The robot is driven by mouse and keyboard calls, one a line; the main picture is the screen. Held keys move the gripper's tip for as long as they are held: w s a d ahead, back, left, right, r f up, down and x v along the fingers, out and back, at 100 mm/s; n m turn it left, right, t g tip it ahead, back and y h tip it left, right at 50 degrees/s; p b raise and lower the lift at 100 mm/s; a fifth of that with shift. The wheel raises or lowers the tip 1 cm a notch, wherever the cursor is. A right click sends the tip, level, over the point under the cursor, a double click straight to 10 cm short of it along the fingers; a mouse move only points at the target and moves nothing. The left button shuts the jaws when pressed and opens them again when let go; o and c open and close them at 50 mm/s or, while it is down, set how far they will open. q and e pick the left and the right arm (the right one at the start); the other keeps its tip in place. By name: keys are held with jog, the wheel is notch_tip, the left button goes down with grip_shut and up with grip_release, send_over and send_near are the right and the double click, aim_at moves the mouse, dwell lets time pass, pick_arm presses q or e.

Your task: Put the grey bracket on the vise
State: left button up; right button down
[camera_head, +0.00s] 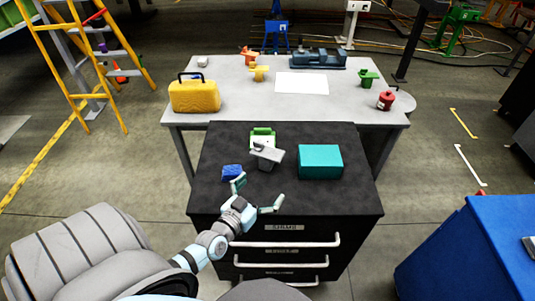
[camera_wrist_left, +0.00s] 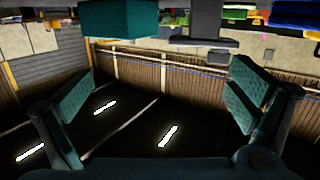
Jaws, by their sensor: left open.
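The grey bracket (camera_head: 267,154) sits on the black top of the drawer cabinet (camera_head: 225,200), close to a green object. It also shows as a dark grey shape at the top of the left wrist view (camera_wrist_left: 205,45). My left gripper (camera_head: 259,192) is open and empty at the cabinet's front edge, on the near side of the bracket and apart from it. Its spread fingers also show in the left wrist view (camera_wrist_left: 160,92). The blue-grey vise (camera_head: 318,59) stands at the back of the light table. My right gripper is not in view.
A teal box (camera_head: 320,161) is right of the bracket, a blue block (camera_head: 232,172) left, and the green object (camera_head: 262,137) behind it. The light table (camera_head: 230,100) holds a yellow case (camera_head: 195,95), white sheet (camera_head: 301,83), green cup (camera_head: 368,79) and red can (camera_head: 386,100).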

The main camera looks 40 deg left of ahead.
pick_arm(q)
jog(key=a+y, duration=0.1)
jog(key=a+n+y, duration=0.1)
jog(key=a, duration=0.1)
jog(key=a+r, duration=0.1)
jog(key=a, duration=0.1)
jog(key=shift+a+n+t+y, duration=0.1)
jog(key=shift+n+t+y, duration=0.3)
jog(key=b, duration=0.3)
send_near(267, 151)
jog(key=w, duration=0.1)
jog(key=w+r, duration=0.1)
jog(key=w+a, duration=0.1)
jog(key=w, duration=0.1)
jog(key=shift+w+a+r, duration=0.1)
jog(key=shift+r, duration=0.2)
jog(key=b+x, duration=0.2)
jog(key=x, duration=0.2)
jog(key=shift+w, duration=0.35)
jog(key=shift+w+r, duration=0.1)
jog(key=shift+w, duration=0.35)
jog(key=shift+s+r, duration=0.1)
jog(key=shift+s, duration=0.05)
jog(key=c, duration=1)
grip_shut()
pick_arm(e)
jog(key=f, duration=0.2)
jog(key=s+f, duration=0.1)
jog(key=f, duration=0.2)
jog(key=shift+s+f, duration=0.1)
